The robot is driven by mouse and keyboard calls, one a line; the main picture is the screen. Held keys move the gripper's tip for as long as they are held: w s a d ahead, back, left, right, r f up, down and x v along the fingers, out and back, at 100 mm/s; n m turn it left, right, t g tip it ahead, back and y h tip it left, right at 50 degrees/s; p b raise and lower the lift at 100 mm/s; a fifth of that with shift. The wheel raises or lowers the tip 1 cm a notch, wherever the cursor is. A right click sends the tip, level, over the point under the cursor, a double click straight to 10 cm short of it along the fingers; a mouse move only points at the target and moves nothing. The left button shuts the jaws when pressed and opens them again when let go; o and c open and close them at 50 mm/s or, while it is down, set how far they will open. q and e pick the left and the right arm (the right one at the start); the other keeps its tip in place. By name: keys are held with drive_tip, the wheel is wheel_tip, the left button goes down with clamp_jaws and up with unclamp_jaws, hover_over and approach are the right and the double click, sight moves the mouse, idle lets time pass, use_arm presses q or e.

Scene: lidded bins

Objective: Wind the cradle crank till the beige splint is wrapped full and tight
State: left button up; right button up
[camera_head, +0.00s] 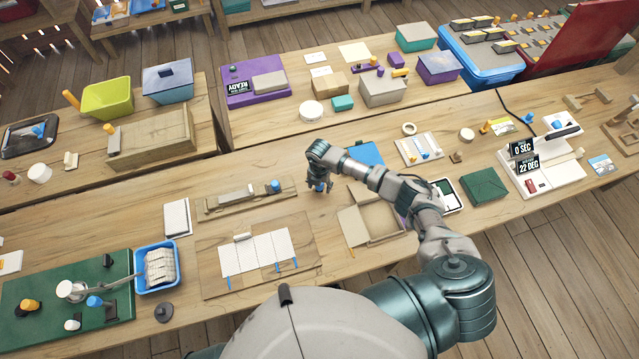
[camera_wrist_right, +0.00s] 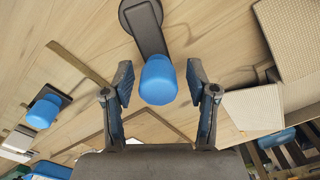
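The wooden cradle (camera_head: 222,204) lies left of my right gripper in the head view. A pale beige, splint-like piece (camera_head: 238,196) lies along it, with a blue knob (camera_head: 275,186) at its right end. My right gripper (camera_head: 319,186) points down just right of the cradle. In the right wrist view its fingers (camera_wrist_right: 160,84) are open on both sides of a blue knob (camera_wrist_right: 158,80) on a dark grey crank arm (camera_wrist_right: 141,22), with gaps visible. A second blue knob (camera_wrist_right: 43,111) sits left. How far the splint is wrapped cannot be told. My left gripper is not in view.
An open cardboard box (camera_head: 365,222) stands right of the gripper, partly behind my right arm. A board with white panels and blue straps (camera_head: 257,257) lies nearer. A blue bin (camera_head: 157,284) with pale rolls and a green mat (camera_head: 40,325) are at left.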

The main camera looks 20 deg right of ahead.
drive_tip(key=shift+w+r, duration=0.15)
drive_tip(key=shift+r, duration=0.05)
drive_tip(key=shift+r, duration=0.35)
wheel_tip(320, 180, up, 11)
idle(1.6)
